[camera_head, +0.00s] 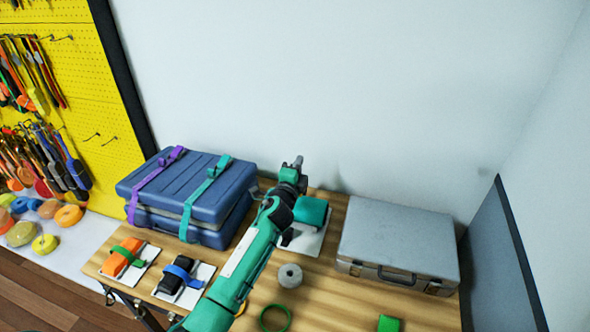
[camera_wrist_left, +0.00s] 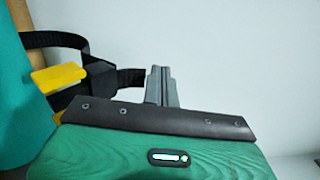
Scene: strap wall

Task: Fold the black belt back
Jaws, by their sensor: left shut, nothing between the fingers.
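The black belt (camera_wrist_left: 52,40) shows in the left wrist view at the upper left, running from a teal block (camera_wrist_left: 20,90). A dark buckle with a yellow piece (camera_wrist_left: 58,77) sits on it, and a second stretch of belt reaches right behind my fingers. In the head view the teal block (camera_head: 313,211) lies on a white card; my arm covers its left side, and I cannot make out the belt there. My left gripper (camera_head: 298,163) is shut and empty, beyond the block toward the wall. Its fingers (camera_wrist_left: 161,86) are together in the left wrist view. My right gripper is out of view.
Blue cases (camera_head: 200,180) with purple and green straps stand left on the wooden table. A grey case (camera_head: 400,240) stands right. Orange (camera_head: 121,256) and black (camera_head: 180,275) strapped blocks, a grey roll (camera_head: 290,276) and a green ring (camera_head: 274,318) lie in front. The wall is close behind.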

